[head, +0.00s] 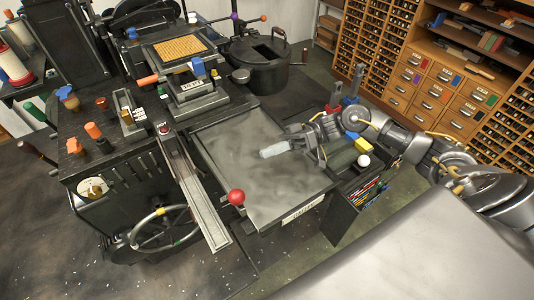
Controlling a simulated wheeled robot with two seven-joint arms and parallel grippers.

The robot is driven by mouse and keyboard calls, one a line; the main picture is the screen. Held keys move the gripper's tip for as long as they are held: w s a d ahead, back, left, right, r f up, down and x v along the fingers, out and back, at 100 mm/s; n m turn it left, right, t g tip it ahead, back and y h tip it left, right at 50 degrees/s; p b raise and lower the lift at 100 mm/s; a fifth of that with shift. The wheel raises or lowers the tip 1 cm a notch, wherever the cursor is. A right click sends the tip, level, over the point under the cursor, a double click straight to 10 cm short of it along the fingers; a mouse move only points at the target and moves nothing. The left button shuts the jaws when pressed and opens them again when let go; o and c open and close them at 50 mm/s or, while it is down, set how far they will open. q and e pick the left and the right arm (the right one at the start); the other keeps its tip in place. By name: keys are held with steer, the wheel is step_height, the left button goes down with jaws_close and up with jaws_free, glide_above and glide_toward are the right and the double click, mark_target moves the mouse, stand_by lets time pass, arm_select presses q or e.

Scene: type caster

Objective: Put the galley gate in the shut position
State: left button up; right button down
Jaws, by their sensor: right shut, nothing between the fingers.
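A long narrow metal channel (192,185), which looks like the galley, slopes from the black caster toward the front of the machine. A red ball knob (237,197) stands beside it at the corner of the flat metal table (245,165). I cannot make out for sure which part is the gate or how it stands. My right gripper (270,152) is over the right half of the metal table, shut and empty, its fingers pointing left. It is apart from the channel and the red knob. My left gripper is not in view.
A black bin (345,205) with coloured items stands right of the table, under my right forearm. A round black pot (265,65) stands behind. A spoked handwheel (160,228) is at the lower left. Wooden drawer cabinets (440,85) line the back right.

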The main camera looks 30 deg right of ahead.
steer(key=s+a+f+p, duration=0.2)
steer(key=a+p, duration=0.2)
steer(key=a, duration=0.4)
steer(key=shift+s+a+f, duration=0.25)
steer(key=shift+s+a, duration=0.05)
steer(key=shift+a, duration=0.1)
steer(key=f, duration=0.2)
steer(key=s+f+b, duration=0.1)
steer(key=shift+s+f+b, duration=0.1)
steer(key=shift+f+b, duration=0.2)
steer(key=shift+f, duration=0.1)
